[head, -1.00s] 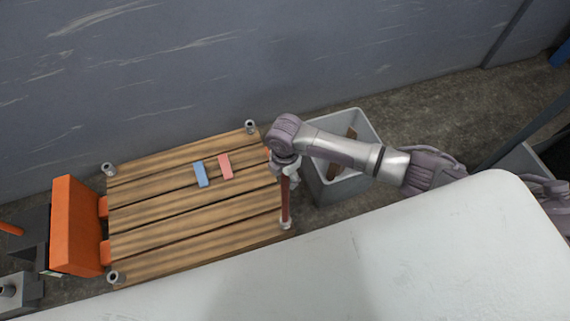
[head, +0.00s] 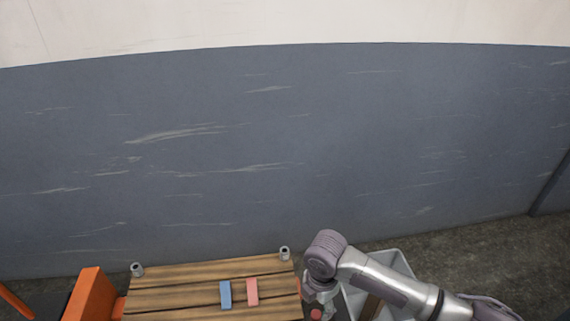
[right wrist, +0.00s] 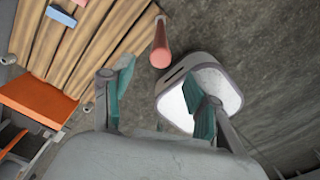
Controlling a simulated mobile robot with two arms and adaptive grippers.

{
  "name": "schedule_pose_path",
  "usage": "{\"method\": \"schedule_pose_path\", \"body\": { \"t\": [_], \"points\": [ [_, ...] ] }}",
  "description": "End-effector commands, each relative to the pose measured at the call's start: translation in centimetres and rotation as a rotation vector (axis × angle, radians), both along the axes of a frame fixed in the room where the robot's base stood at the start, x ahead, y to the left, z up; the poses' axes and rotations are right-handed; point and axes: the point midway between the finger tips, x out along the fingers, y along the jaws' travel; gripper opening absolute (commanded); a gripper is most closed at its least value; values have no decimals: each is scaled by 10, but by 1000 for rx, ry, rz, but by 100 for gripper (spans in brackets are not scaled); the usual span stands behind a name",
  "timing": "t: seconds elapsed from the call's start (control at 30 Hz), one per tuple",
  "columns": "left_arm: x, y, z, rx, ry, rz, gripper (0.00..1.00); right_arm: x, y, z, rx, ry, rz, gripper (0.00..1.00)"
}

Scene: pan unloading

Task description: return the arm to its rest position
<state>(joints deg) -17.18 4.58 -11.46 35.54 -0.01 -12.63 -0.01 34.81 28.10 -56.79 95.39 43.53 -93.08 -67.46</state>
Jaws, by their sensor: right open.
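My right arm (head: 395,285) reaches in from the right in the head view. Its gripper (head: 318,294) is low in that picture, beside the pallet's right edge. In the right wrist view the jaws (right wrist: 162,92) stand wide apart, with teal pads and nothing between them. A red post (right wrist: 161,46) rises beyond the jaws, apart from them. My left gripper is not in view.
A wooden pallet (head: 185,301) bears a blue block (head: 226,294) and a pink block (head: 252,291). Orange equipment (head: 87,295) stands at its left. A grey bin (head: 398,262) stands behind the arm. A plain wall (head: 250,150) fills the background.

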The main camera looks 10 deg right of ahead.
Motion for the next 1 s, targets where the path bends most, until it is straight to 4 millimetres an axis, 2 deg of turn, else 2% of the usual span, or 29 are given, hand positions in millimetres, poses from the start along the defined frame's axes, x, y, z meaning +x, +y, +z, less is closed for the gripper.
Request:
{"method": "schedule_pose_path", "body": {
  "t": [0.13, 0.23, 0.33, 0.43, 0.6, 0.7, 1.0],
  "points": [
    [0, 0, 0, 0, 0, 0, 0, -12, 13, -3, 34, -3, -40, 59],
    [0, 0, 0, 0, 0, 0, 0, -35, 36, -5, 108, -15, -155, 59],
    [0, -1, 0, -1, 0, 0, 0, -62, 56, -1, 209, -29, -368, 59],
    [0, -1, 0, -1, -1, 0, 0, -86, 60, 8, 299, -42, -649, 59],
    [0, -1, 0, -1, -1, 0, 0, -115, 33, 20, 367, -62, -1087, 59],
    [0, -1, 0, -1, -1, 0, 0, -128, 14, 24, 374, -77, -1273, 59],
    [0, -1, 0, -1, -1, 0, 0, -168, -43, 33, 344, -137, -1693, 59]
  ]
}}
